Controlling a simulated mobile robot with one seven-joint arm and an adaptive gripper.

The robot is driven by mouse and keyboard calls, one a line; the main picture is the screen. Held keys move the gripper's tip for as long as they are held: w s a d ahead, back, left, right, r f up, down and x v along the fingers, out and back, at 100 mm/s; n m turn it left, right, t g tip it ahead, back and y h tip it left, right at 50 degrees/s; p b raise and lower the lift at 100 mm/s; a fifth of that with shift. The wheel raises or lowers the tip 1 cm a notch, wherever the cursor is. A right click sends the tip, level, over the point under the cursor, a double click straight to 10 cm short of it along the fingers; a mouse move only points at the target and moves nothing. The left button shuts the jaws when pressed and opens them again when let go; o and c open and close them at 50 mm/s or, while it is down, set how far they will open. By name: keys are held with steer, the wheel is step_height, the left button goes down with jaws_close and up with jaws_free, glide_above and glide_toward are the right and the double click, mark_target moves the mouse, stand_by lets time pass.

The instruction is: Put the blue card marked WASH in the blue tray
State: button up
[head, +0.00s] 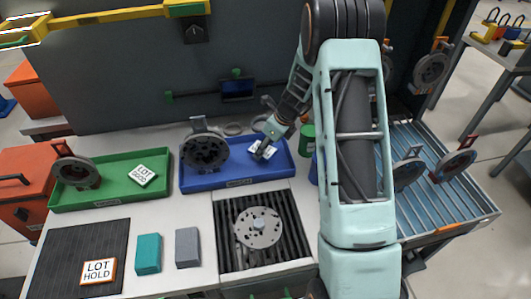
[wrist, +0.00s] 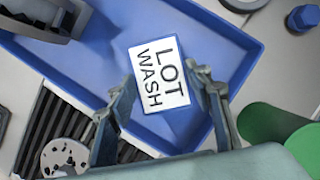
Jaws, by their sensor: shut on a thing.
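The WASH card (wrist: 159,74) has a white face reading LOT WASH and a blue edge. My gripper (wrist: 168,92) is shut on it, with one finger at each side. In the head view my gripper (head: 262,149) and the card (head: 270,150) are over the right part of the blue tray (head: 217,182). The blue tray also fills much of the wrist view (wrist: 225,38). I cannot tell whether the card touches the tray floor. A dark round part on a hanger (head: 205,150) is at the tray's left part.
A green tray (head: 105,198) with a LOT GOOD card (head: 142,175) is left. A LOT HOLD card (head: 99,271) lies on a dark mat (head: 85,240). Teal (head: 148,254) and grey (head: 187,247) blocks and a slotted grate (head: 290,225) with a grey disc are in front. A green cylinder (head: 307,138) stands right.

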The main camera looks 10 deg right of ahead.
mark_target(268, 150)
steer(key=shift+w+d+f, duration=0.2)
steer(key=shift+w+f, duration=0.05)
steer(key=shift+f, duration=1.6)
steer(key=shift+f, duration=0.1)
steer(key=shift+f, duration=0.15)
steer(key=o, duration=0.9)
steer(key=shift+o, duration=0.2)
steer(key=shift+r, duration=0.5)
steer(key=v, duration=1.1)
steer(key=shift+s+r, duration=0.2)
